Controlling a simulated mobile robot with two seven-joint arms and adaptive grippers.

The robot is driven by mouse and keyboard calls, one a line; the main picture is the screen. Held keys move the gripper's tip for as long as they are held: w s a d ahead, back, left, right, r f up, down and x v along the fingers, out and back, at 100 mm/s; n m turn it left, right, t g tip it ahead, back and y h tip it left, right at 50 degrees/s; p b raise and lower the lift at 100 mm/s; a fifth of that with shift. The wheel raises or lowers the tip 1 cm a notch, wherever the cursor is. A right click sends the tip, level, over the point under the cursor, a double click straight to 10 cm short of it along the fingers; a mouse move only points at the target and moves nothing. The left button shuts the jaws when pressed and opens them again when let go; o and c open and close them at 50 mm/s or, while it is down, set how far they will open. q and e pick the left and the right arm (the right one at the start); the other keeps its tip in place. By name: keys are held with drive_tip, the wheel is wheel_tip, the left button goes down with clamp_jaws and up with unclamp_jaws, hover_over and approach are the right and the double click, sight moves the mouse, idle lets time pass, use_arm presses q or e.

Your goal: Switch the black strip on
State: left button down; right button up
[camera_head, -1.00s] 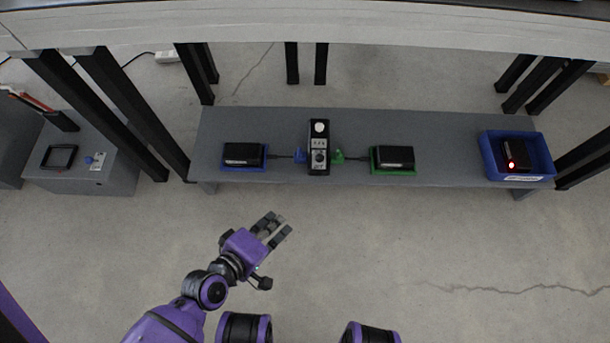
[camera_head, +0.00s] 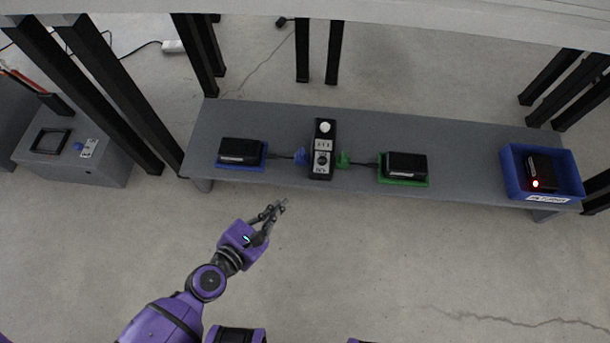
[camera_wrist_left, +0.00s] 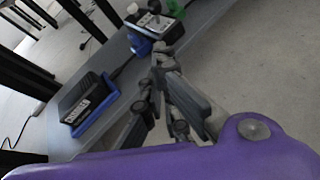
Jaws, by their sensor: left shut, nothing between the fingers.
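The black strip (camera_head: 321,165) lies on the grey bench, its long side pointing away from me. It has a white round part at its far end, sockets in the middle and a dial-like round part nearer me. A blue plug (camera_head: 301,157) is at its left side and a green plug (camera_head: 343,160) at its right. My left gripper (camera_head: 281,205) is shut and empty, in front of the bench and apart from the strip. In the left wrist view, the strip (camera_wrist_left: 160,24) shows beyond the fingertips (camera_wrist_left: 160,52), partly hidden. My right gripper is not in view.
On the grey bench (camera_head: 460,168), a black box on a blue base (camera_head: 241,153) and one on a green base (camera_head: 404,168) flank the strip. A blue bin (camera_head: 573,188) holds a black device with a red light. Dark posts stand behind. The floor in front is clear.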

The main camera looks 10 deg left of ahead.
sight(322, 161)
use_arm(q)
drive_tip(key=shift+w+d, duration=0.1)
drive_tip(key=x, duration=0.4)
drive_tip(key=r+b+x, duration=0.1)
drive_tip(key=x, duration=0.3)
drive_tip(key=d+x, duration=0.1)
drive_tip(key=x, duration=0.3)
drive_tip(key=shift+w+r+b, duration=0.15)
drive_tip(key=shift+r+b, duration=0.15)
drive_tip(key=shift+r, duration=0.1)
drive_tip(key=shift+w+d+r, duration=0.15)
drive_tip(key=shift+w+d, duration=0.1)
drive_tip(key=shift+w, duration=0.1)
